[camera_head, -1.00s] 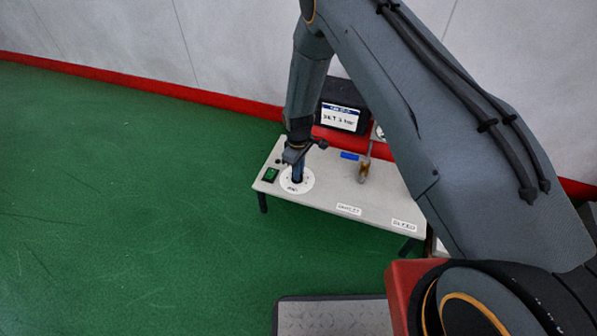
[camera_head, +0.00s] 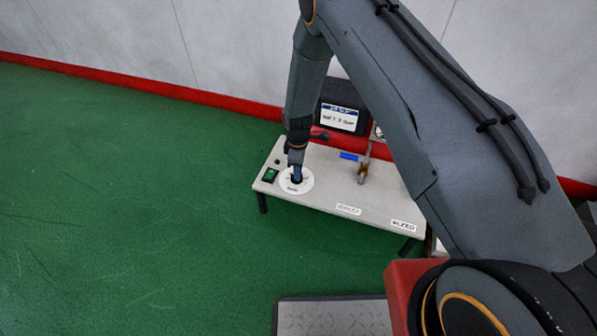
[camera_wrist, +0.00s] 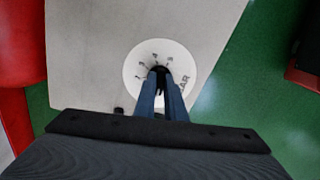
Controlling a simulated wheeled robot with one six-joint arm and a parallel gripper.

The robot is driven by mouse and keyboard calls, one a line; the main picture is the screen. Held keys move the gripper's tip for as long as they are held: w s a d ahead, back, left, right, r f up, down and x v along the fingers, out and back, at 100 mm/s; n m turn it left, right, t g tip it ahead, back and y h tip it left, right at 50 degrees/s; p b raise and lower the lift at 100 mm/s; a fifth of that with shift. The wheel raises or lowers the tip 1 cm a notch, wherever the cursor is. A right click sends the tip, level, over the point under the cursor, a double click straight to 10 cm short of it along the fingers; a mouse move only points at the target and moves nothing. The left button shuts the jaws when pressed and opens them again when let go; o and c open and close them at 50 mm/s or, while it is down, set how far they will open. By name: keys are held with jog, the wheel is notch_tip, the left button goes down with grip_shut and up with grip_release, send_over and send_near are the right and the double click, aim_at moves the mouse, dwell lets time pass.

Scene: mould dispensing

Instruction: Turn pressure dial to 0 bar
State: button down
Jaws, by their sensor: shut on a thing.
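The pressure dial (camera_head: 306,184) is a round white scale plate with a dark knob at its middle, on the left part of the small grey table. In the wrist view the dial plate (camera_wrist: 183,60) shows printed numbers and the letters BAR. My gripper (camera_head: 296,177) points down onto the dial. Its two blue fingers (camera_wrist: 161,80) are shut on the dark knob and hide most of it. A display (camera_head: 339,118) stands behind the table; its reading is too blurred to tell.
A green switch (camera_head: 270,175) sits left of the dial. A tap-like fitting with a blue handle (camera_head: 349,156) stands to its right. Labels (camera_head: 348,210) lie along the table's front edge. The white wall is close behind; green floor is open to the left.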

jog(key=shift+a, duration=0.1)
jog(key=c, duration=1.8)
grip_release()
jog(key=shift+r, duration=0.3)
notch_tip(320, 180, up, 7)
jog(key=shift+r+p, duration=0.15)
jog(key=shift+p, duration=0.75)
